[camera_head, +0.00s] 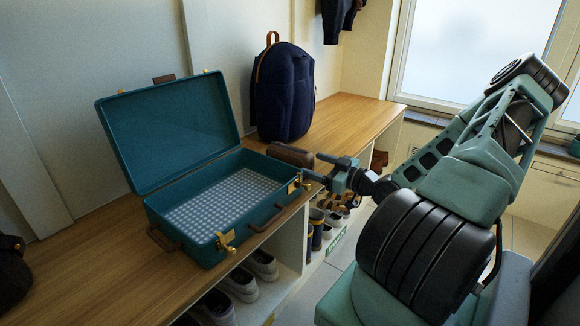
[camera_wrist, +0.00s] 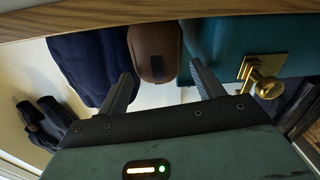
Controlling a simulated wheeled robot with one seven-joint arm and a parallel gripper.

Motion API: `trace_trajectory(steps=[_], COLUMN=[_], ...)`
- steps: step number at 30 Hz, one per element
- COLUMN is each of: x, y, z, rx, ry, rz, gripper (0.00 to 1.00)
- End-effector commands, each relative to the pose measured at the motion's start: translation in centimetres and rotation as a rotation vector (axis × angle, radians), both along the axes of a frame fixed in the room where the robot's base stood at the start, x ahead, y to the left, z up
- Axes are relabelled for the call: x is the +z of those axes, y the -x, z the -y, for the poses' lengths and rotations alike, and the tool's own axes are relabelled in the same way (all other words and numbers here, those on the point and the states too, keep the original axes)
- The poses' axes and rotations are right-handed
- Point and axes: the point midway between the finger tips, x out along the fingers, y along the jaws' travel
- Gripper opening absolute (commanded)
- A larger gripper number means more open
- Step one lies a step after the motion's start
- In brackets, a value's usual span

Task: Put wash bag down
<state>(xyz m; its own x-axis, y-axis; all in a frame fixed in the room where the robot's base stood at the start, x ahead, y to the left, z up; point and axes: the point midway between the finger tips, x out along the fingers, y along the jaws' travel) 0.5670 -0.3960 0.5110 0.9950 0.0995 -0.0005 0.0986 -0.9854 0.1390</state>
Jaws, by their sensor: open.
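The brown wash bag (camera_head: 291,155) rests on the wooden bench, between the open teal suitcase and the navy backpack. In the wrist view the wash bag (camera_wrist: 152,48) shows as a rounded brown shape with a dark patch, just beyond and between my fingertips. My gripper (camera_head: 318,168) is at the bench's front edge, close to the bag's near end. In the wrist view my gripper (camera_wrist: 160,75) has its two fingers spread apart, with nothing clamped between them. Whether a fingertip touches the bag is unclear.
The teal suitcase (camera_head: 221,246) stands open on the bench, its brass latch (camera_wrist: 266,78) near my right finger. The navy backpack (camera_head: 284,95) stands behind the wash bag. The bench (camera_head: 345,110) is clear toward the window. Shoes (camera_head: 262,263) fill the cubbies below.

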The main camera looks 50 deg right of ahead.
Motion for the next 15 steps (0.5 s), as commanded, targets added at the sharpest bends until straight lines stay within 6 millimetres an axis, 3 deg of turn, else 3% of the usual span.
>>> trace_trajectory(steps=[7,15], x=[-0.5,-0.9], y=[-1.8,-5.3], z=[-0.1,-0.4], rx=[0.000,0.001], ry=[-0.001,0.001], rz=[0.002,0.001], gripper=[0.67,0.67])
